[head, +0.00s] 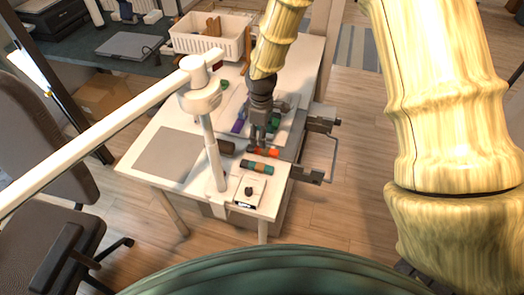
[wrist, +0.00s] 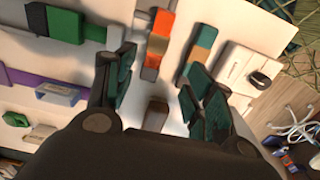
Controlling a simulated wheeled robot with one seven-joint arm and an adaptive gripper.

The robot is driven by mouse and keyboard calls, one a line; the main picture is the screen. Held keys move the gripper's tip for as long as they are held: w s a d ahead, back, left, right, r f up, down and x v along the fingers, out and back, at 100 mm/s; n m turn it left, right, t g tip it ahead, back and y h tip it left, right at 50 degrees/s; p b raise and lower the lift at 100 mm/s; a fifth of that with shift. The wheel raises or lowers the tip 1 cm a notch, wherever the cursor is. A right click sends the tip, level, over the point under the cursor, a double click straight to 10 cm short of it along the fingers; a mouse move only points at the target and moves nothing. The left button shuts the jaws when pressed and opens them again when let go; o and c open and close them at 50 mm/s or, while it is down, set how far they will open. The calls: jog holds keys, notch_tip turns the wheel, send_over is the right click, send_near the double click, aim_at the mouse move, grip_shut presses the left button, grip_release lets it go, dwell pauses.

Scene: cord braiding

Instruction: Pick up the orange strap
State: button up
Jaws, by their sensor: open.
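The orange strap (wrist: 159,40) lies on the white table top, with orange ends and a greyish-brown middle band. It also shows in the head view (head: 264,153), partly covered by my gripper. My gripper (head: 258,140) points down over the table, just at the strap. In the wrist view its dark green-padded fingers (wrist: 162,65) are spread apart, with the strap's near end lying ahead between them. Nothing is held. Whether the fingertips touch the table cannot be told.
A teal strap with a tan band (wrist: 200,52) lies close to the right. A brown piece (wrist: 156,112) is near the palm. A green block (wrist: 67,25) and purple strap (wrist: 20,80) lie left. A white lamp post (head: 214,155) and a knobbed box (head: 248,191) stand nearby.

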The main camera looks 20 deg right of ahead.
aim_at(262, 150)
jog(key=shift+f+p, duration=0.3)
jog(key=shift+f, duration=1.35)
jog(key=shift+w+d+f+p, duration=0.1)
jog(key=shift+w+f+p, duration=0.1)
jog(key=shift+f+p, duration=0.4)
jog(key=shift+w+d+f+p, duration=0.1)
jog(key=shift+w+f+p, duration=0.2)
jog(key=shift+f, duration=0.5)
jog(key=shift+a+f+p, duration=0.1)
jog(key=shift+f+p, duration=0.25)
jog(key=shift+f, duration=0.85)
jog(key=shift+s, duration=0.1)
jog(key=c, duration=1.1)
jog(key=shift+r, duration=0.1)
